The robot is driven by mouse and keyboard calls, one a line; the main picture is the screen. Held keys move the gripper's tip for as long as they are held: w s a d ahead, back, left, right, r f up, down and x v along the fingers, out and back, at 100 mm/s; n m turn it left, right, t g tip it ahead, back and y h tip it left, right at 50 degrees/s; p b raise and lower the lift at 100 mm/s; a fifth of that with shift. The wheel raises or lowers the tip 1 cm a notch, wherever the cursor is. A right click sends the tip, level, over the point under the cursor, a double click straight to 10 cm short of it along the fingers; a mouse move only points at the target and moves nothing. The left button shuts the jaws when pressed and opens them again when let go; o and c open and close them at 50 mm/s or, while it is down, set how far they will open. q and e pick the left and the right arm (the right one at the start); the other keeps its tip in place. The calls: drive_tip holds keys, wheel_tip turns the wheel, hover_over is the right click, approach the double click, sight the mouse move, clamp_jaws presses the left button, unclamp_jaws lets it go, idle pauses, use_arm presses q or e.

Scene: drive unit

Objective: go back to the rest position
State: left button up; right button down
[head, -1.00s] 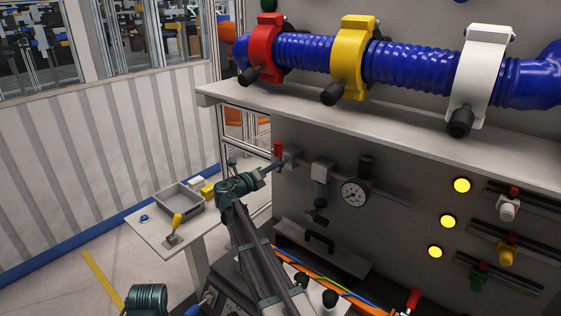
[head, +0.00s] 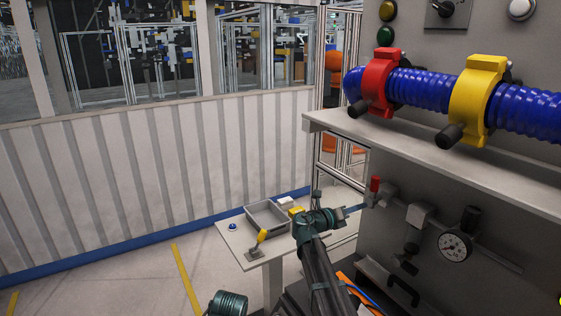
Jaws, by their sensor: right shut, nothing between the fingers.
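My right gripper (head: 355,208) is at the end of the dark arm that rises from the lower middle. It is shut with nothing held. Its tips point right, close to the small valve with a red handle (head: 375,184) on the grey panel; I cannot tell whether they touch it. The red handle stands upright. Of my left arm only a teal joint shows at the bottom edge, and its gripper is outside the picture.
A grey shelf (head: 430,160) juts from the panel above my right arm, under a blue hose (head: 425,88) with red and yellow clamps. A pressure gauge (head: 455,248) is at right. A small table (head: 237,243) with a grey tray (head: 268,218) stands behind the arm. Floor at left is clear.

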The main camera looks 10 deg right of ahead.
drive_tip(key=s+a+f+m+g+y+b, duration=0.2)
drive_tip(key=s+a+f+m+y, duration=0.2)
drive_tip(key=s+a+f+m, duration=0.4)
drive_tip(key=s+a+f+m+g+y+b, duration=0.15)
drive_tip(key=s+a+f+m+y, duration=0.25)
drive_tip(key=s+a+f+m, duration=0.45)
drive_tip(key=s+a+f+m+g+y+b, duration=0.1)
drive_tip(key=s+a+f+m+y, duration=0.2)
drive_tip(key=s+a+f+m, duration=0.2)
drive_tip(key=s+a+f+m+g+y+b, duration=0.2)
drive_tip(key=s+a+f+m+y, duration=0.2)
drive_tip(key=s+a, duration=0.6)
wheel_tip(320, 180, down, 2)
drive_tip(key=shift+s+f+m, duration=0.25)
drive_tip(key=shift+s+m, duration=0.5)
drive_tip(key=shift+s, duration=0.15)
